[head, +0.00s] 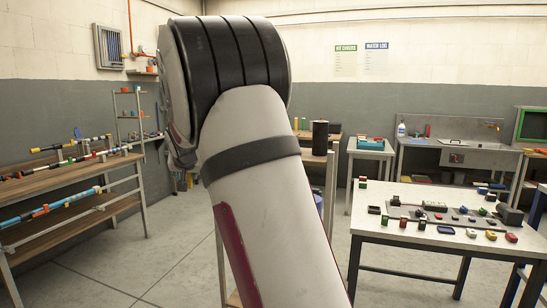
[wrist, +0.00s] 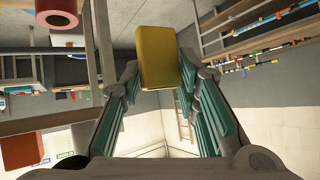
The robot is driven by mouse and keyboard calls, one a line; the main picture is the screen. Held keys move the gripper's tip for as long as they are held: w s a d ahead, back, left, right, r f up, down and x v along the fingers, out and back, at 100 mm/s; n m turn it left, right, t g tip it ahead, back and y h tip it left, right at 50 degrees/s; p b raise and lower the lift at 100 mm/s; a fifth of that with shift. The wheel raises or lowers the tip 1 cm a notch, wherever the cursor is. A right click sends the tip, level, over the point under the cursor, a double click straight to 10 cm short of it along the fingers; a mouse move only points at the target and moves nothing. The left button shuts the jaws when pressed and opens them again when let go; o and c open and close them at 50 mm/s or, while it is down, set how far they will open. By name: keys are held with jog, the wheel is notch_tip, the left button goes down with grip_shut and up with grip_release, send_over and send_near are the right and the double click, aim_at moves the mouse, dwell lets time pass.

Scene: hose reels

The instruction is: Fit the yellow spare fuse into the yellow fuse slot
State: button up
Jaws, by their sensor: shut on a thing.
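The yellow spare fuse (wrist: 158,58) is a plain yellow block in the upper middle of the wrist view. My gripper (wrist: 157,72) is shut on it, with the teal-padded fingers on either side. The fuse is held up in the air, with the room behind it. In the head view, my arm fills the middle, and neither the gripper nor the held fuse can be seen. I cannot make out the yellow fuse slot; small yellow pieces show on the white table (head: 375,226) at right, too small to identify.
The white table holds several small coloured blocks and a grey panel (head: 420,212). A wooden rack (head: 75,170) with hoses stands at left. A workbench (head: 455,145) stands at the back right. Bare floor (head: 150,255) lies between rack and table.

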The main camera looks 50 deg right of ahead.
jog(key=s+d+r+m+g+h, duration=0.1)
jog(key=s+d+r, duration=0.2)
jog(key=r, duration=0.3)
jog(key=s+d+r+m+h, duration=0.1)
jog(key=s+d+r, duration=0.25)
jog(key=r, duration=0.35)
jog(key=s+d, duration=0.1)
jog(key=d, duration=0.4)
jog(key=s+d+f+p, duration=0.1)
jog(key=d, duration=0.9)
jog(key=shift+s+d+f, duration=0.15)
jog(key=shift+s+d, duration=0.05)
jog(key=shift+s, duration=0.2)
jog(key=shift+d, duration=0.2)
jog(key=shift+f, duration=1.85)
jog(key=o, duration=1)
jog(key=shift+c, duration=0.2)
jog(key=shift+s+r, duration=0.1)
jog(key=shift+r, duration=0.05)
jog(key=v, duration=1.1)
jog(key=shift+s+r, duration=0.2)
jog(key=shift+r, duration=0.15)
